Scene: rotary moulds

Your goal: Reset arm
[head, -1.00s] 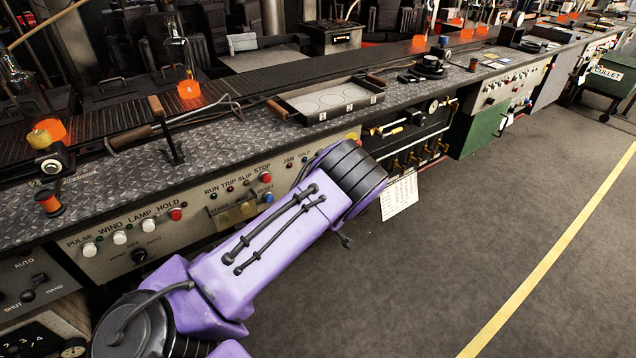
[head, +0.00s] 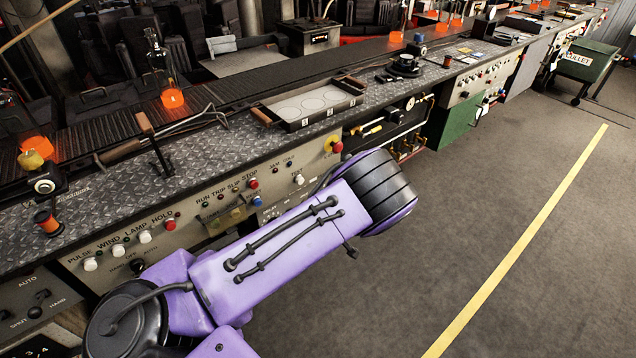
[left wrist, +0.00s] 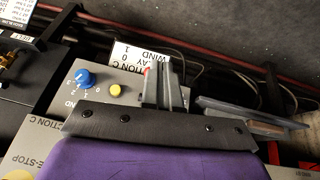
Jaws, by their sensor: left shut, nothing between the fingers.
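My left arm (head: 275,245) is purple and comes in from the lower left in the head view, with its dark-banded joint in front of the bench's control panel. The left gripper is hidden in the head view. In the left wrist view, the left gripper (left wrist: 164,82) shows its grey fingers together with nothing between them. Behind it are a grey panel with a blue knob (left wrist: 85,78), a yellow button (left wrist: 115,91) and a white label (left wrist: 140,57). Whether the fingers touch any of these I cannot tell. My right gripper is not in view.
The long bench (head: 215,152) carries a shallow tray (head: 262,101), a long-handled tool (head: 185,126) and glowing orange glass (head: 172,98). Its front has buttons and knobs. Open floor (head: 460,220) with a yellow line (head: 520,246) lies right. A green cullet bin (head: 588,62) stands far right.

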